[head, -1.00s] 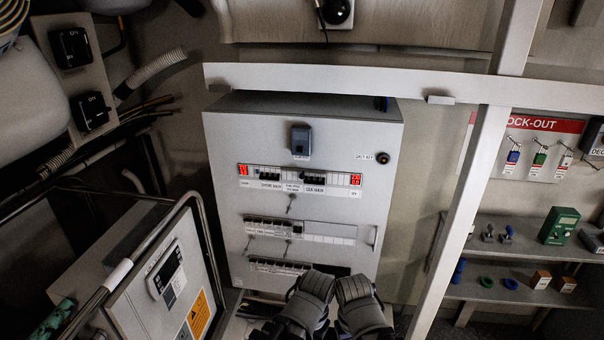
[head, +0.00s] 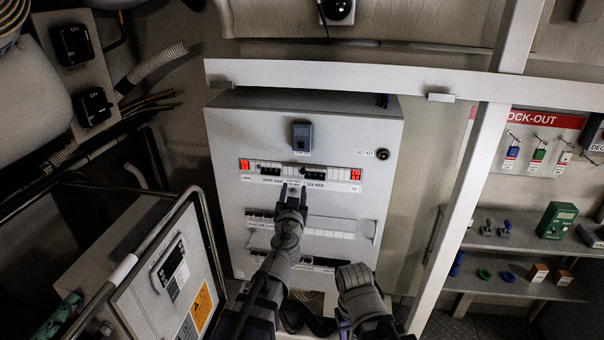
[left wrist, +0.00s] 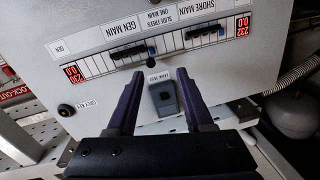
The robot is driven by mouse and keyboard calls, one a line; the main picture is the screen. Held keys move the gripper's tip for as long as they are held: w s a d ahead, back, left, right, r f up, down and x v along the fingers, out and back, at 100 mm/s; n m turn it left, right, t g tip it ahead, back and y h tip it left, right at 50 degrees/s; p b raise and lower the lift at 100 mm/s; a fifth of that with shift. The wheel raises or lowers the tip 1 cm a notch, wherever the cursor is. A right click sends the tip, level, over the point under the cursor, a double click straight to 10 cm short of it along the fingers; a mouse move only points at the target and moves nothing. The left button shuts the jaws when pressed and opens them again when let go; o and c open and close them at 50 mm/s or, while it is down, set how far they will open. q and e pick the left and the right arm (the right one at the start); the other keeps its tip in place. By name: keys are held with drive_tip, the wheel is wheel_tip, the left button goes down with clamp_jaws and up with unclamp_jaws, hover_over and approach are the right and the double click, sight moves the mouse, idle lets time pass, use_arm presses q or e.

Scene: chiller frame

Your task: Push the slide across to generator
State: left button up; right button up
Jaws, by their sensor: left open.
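The row of switches (head: 303,172) crosses the upper part of the grey cabinet front in the head view, with shore main left and gen main right. In the left wrist view the panel appears turned over, with the gen main switch (left wrist: 128,53) left and the shore main switch (left wrist: 205,32) right. Contact cannot be told.
A grey leak-test box (left wrist: 163,97) sits above the row on the cabinet (head: 228,205). A metal rail (head: 350,76) runs over the cabinet top and a post (head: 462,200) stands at right. A tubular frame (head: 207,235) with a control box (head: 165,290) stands at left.

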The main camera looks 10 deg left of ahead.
sight(303, 172)
use_arm(q)
drive_tip(key=shift+m+h, duration=0.5)
drive_tip(key=shift+h, duration=0.3)
drive_tip(key=shift+w+d+r, duration=0.1)
drive_tip(key=shift+w+d, duration=0.1)
drive_tip(key=shift+w, duration=1.2)
drive_tip(key=shift+w+d+r, duration=0.1)
drive_tip(key=shift+w+d, duration=0.05)
drive_tip(key=shift+w, duration=1.25)
drive_tip(key=shift+w+d+r, duration=0.1)
drive_tip(key=shift+w+d, duration=0.1)
drive_tip(key=shift+w, duration=1.2)
drive_tip(key=shift+s, duration=0.1)
clamp_jaws()
